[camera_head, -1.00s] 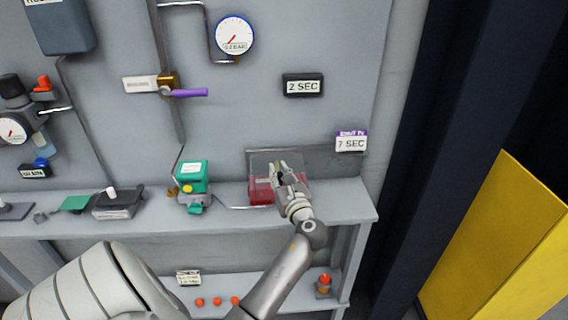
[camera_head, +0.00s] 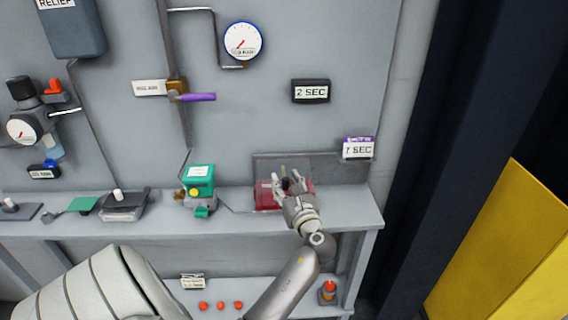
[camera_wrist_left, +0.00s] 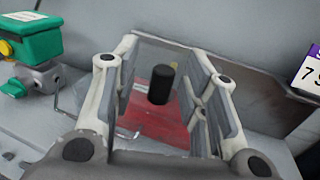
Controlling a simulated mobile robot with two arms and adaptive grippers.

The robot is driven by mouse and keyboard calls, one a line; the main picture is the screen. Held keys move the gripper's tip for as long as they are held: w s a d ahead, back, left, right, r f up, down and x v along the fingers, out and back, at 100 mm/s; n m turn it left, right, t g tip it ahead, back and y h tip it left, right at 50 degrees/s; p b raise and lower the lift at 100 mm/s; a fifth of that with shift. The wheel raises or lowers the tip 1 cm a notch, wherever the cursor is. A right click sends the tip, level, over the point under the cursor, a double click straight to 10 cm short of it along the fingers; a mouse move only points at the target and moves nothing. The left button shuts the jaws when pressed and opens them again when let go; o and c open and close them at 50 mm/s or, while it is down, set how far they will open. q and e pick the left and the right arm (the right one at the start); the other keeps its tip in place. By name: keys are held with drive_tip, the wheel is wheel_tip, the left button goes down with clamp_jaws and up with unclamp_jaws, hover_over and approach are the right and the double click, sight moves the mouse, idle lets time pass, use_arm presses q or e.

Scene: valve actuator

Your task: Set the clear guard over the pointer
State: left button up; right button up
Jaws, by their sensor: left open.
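A clear, box-like guard (camera_head: 300,163) stands at the right end of the shelf, against the wall panel. Red (camera_head: 266,198) shows at its lower part. My left gripper (camera_head: 287,182) is at the guard, open, with its fingers spread. In the left wrist view a black upright cylinder (camera_wrist_left: 160,84) shows between the fingers, with a gap on both sides. The red surface (camera_wrist_left: 165,125) lies beneath it. I cannot tell whether the cylinder is fixed to the guard. No pointer can be made out clearly. My right gripper is out of view.
A green and grey valve unit (camera_head: 199,183) stands left of the guard on the shelf (camera_head: 240,226). A "7 SEC" label block (camera_head: 358,149) is just right of the guard, and a "2 SEC" block (camera_head: 311,91) is above. A yellow panel (camera_head: 500,245) stands at far right.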

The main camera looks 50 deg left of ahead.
use_arm(q)
drive_tip(key=v, duration=1)
drive_tip(key=shift+s, duration=0.2)
